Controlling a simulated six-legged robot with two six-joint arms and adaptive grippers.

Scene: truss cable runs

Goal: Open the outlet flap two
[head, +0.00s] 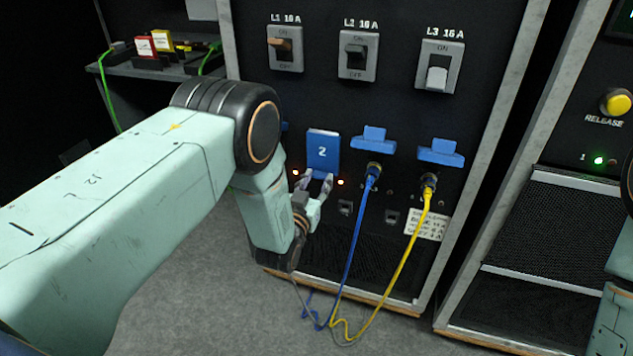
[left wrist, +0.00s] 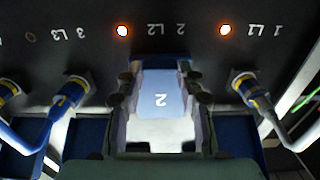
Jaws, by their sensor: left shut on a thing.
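Outlet flap two (head: 322,150) is a blue plate marked "2" on the black panel, below the breaker switches. It hangs over its outlet; I cannot tell how far it is tilted out. My left gripper (head: 319,183) is at its lower edge, shut on it. In the left wrist view, flap two (left wrist: 161,97) is between the two fingers (left wrist: 160,125), with its number upside down. The outlet behind it is hidden. My right gripper is not in view.
Two raised blue flaps (head: 373,139) (head: 440,152) stand to the right, over outlets with a blue cable (head: 357,225) and a yellow cable (head: 408,250) plugged in. Breaker switches (head: 357,57) sit above. The floor (head: 200,290) in front is grey, with cable slack near the panel.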

